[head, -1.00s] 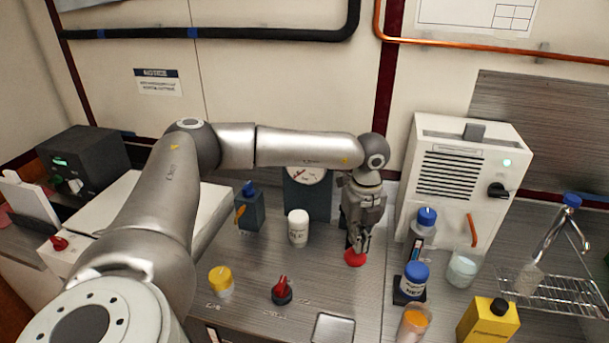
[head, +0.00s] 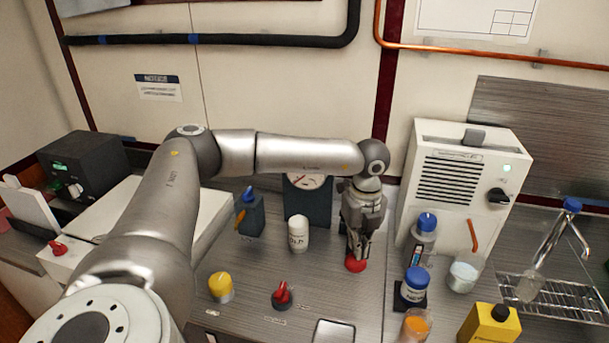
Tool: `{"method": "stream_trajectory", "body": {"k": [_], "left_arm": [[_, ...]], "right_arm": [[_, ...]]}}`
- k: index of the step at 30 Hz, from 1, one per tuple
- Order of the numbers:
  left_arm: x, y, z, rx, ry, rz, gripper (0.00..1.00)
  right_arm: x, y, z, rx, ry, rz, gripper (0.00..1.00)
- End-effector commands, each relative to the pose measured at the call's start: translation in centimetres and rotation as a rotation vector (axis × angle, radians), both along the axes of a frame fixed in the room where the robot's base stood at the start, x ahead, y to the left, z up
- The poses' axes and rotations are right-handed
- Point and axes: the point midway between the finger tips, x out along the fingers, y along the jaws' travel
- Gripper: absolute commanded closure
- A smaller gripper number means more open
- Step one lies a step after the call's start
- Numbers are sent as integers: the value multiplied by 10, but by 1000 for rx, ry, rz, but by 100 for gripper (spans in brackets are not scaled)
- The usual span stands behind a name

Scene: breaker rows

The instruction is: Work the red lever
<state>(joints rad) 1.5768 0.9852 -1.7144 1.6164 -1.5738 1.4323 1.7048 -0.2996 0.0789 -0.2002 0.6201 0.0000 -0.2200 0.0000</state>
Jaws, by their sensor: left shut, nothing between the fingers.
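A small red lever (head: 283,293) stands on a dark round base on the bench, at the lower middle. A round red thing (head: 355,265), like a knob or push button, sits on the bench to its right and farther back. My left gripper (head: 357,254) points down right at this round red thing, with its fingers together and nothing between them. The fingertips hide part of its top; I cannot tell whether they touch it. The gripper is apart from the red lever. My right gripper is not in view.
A yellow knob (head: 220,287) is left of the red lever. A white bottle (head: 298,231) and a gauge box (head: 307,205) stand behind. Right of the gripper are blue-capped bottles (head: 414,284), a beaker (head: 464,274) and a white vented box (head: 458,185). Another red knob (head: 58,248) is far left.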

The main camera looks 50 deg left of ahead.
Motion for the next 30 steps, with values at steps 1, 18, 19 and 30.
{"method": "stream_trajectory", "body": {"k": [1,18,19,30], "left_arm": [[0,0,0,0,0,0,100],[0,0,-14,0,1,0,100],[0,0,-15,-1,0,0,100],[0,0,-34,0,1,0,100]], "right_arm": [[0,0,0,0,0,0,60],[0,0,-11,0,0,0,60],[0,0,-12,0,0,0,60],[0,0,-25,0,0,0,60]]}}
